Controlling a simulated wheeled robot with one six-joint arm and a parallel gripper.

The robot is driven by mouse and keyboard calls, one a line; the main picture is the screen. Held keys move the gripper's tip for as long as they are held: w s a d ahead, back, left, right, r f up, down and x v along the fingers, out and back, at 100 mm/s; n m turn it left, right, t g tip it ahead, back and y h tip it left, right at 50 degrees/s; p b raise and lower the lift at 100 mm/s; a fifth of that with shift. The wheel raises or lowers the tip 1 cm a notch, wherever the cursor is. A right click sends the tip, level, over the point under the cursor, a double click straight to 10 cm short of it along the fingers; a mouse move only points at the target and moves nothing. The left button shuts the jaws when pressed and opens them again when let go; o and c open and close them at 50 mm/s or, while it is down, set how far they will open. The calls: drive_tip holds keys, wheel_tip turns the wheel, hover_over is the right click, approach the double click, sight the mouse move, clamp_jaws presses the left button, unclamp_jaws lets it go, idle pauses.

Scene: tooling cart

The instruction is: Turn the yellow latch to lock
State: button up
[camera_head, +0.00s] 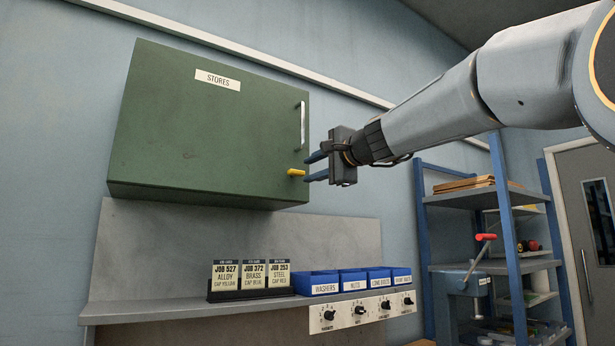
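The green stores cabinet (200,135) hangs on the wall with its door shut, and a metal handle (302,125) stands upright near its right edge. The yellow latch (296,172) is a small knob-like piece low on the right side of the door, and it appears to lie roughly sideways. My gripper (308,167) is just right of the latch. Its two dark blue fingers are apart, one above the other, pointing left toward the latch. I see nothing held between them. Whether a fingertip touches the latch cannot be told.
Below the cabinet, a grey shelf (190,313) holds job cards (252,275) and several blue bins (352,281), with a panel of knobs (362,312) under the bins. A blue rack (506,230) stands at the right, beside a grey door (590,230). The air below my gripper looks clear.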

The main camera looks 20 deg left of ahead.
drive_tip(key=shift+b+v, duration=0.6)
drive_tip(key=shift+v, duration=1.6)
drive_tip(key=w+d+f+n+g+h+p, duration=0.1)
drive_tip(key=d+f+g+h, duration=0.15)
drive_tip(key=d+f, duration=0.9)
drive_tip(key=d+f+n+g+h+p, duration=0.15)
drive_tip(key=f+h, duration=0.25)
drive_tip(key=f, duration=1.6)
drive_tip(key=s+d+f+n+g+h, duration=0.1)
drive_tip(key=s+d+f+h, duration=0.1)
drive_tip(key=s+d+f, duration=0.55)
drive_tip(key=s+d+f+n+g+h, duration=0.15)
drive_tip(key=d+f, duration=0.25)
drive_tip(key=f, duration=0.7)
drive_tip(key=s+d+f+n+g+h, duration=0.1)
drive_tip(key=s+d+f, duration=0.3)
drive_tip(key=s, duration=0.3)
drive_tip(key=s+d+f+n+g+h+p, duration=0.1)
drive_tip(key=s+d+f+g, duration=0.1)
drive_tip(key=s+d+f, duration=0.2)
drive_tip(key=s+d+f+n+g+h+p, duration=0.1)
drive_tip(key=s+d+f+g, duration=0.1)
drive_tip(key=s+d+f, duration=0.2)
drive_tip(key=s+f, duration=0.3)
drive_tip(key=s, duration=0.5)
drive_tip(key=shift+d+h, duration=0.25)
drive_tip(key=shift+h, duration=0.05)
drive_tip(key=shift+s+f, duration=0.1)
drive_tip(key=shift+f, duration=0.05)
